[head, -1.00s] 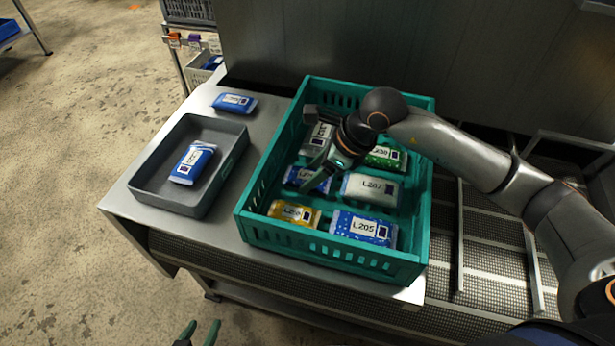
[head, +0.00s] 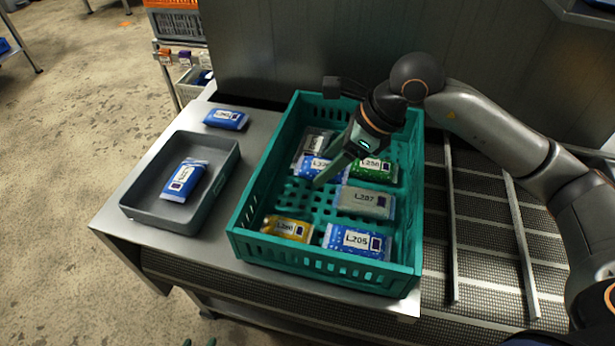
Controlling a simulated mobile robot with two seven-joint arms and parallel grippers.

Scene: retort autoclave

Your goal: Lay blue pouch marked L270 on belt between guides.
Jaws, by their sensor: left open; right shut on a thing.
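My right gripper (head: 335,172) reaches into the teal crate and is shut on a blue-and-white pouch (head: 312,166). Its label is partly covered by the fingers, so I cannot read the full number. The pouch appears raised above bare crate floor. The mesh belt (head: 485,235) runs to the right of the crate. Its left guide (head: 452,230) and right guide (head: 521,240) are thin metal rails, with empty belt between them. Of my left gripper (head: 200,343), only the dark green fingertips show at the bottom edge, apart and empty.
The teal crate (head: 238,226) also holds pouches L205 (head: 350,240), L207 (head: 366,202), green L238 (head: 385,172), a yellow one (head: 287,228) and a grey one (head: 313,141). A grey tray (head: 222,175) holds a blue pouch (head: 184,180); another (head: 226,119) lies behind it.

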